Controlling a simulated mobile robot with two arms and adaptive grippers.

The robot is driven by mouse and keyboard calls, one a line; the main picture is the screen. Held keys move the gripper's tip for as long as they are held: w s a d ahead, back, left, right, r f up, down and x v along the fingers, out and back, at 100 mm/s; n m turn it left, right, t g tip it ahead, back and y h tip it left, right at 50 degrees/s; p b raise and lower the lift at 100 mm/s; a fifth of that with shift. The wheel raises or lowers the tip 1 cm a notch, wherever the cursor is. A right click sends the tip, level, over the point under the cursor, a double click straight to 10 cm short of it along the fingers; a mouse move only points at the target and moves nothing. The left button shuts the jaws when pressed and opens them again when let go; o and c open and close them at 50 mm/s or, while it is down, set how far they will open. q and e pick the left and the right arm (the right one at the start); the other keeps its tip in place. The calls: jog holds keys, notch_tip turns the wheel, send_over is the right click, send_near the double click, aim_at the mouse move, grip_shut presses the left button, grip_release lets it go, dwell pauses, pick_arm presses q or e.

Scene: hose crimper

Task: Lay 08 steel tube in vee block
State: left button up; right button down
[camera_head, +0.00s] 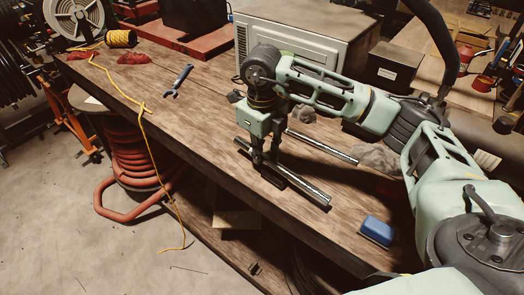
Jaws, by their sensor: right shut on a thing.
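My right gripper (264,163) points down over the wooden workbench and is shut on a shiny steel tube (300,184). The tube lies slantwise, from upper left of the gripper to lower right near the front edge of the bench. A small dark block (272,178) shows just below the fingers, under or beside the tube; I cannot tell whether it is the vee block or whether the tube touches it. No 08 marking is readable. My left gripper is out of view.
A blue block (377,231) lies near the bench's front right. A wrench (178,80) and a yellow cord (120,85) lie on the left of the bench (205,115). A white machine (290,45) stands behind. The bench left of the gripper is mostly clear.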

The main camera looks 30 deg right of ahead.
jog(key=shift+s+a+f+b, duration=0.15)
jog(key=shift+s+f+b, duration=0.05)
jog(key=shift+f, duration=0.2)
jog(key=shift+s+a+f+b, duration=0.15)
jog(key=shift+f+b, duration=0.05)
jog(key=shift+f, duration=0.2)
jog(key=c, duration=1.7)
grip_release()
jog(key=shift+d, duration=0.1)
jog(key=shift+c, duration=0.2)
jog(key=shift+o, duration=1.1)
jog(key=shift+w+d+f, duration=0.15)
jog(key=shift+w+f, duration=0.05)
jog(key=shift+w, duration=0.15)
jog(key=shift+r, duration=0.15)
jog(key=shift+r, duration=0.1)
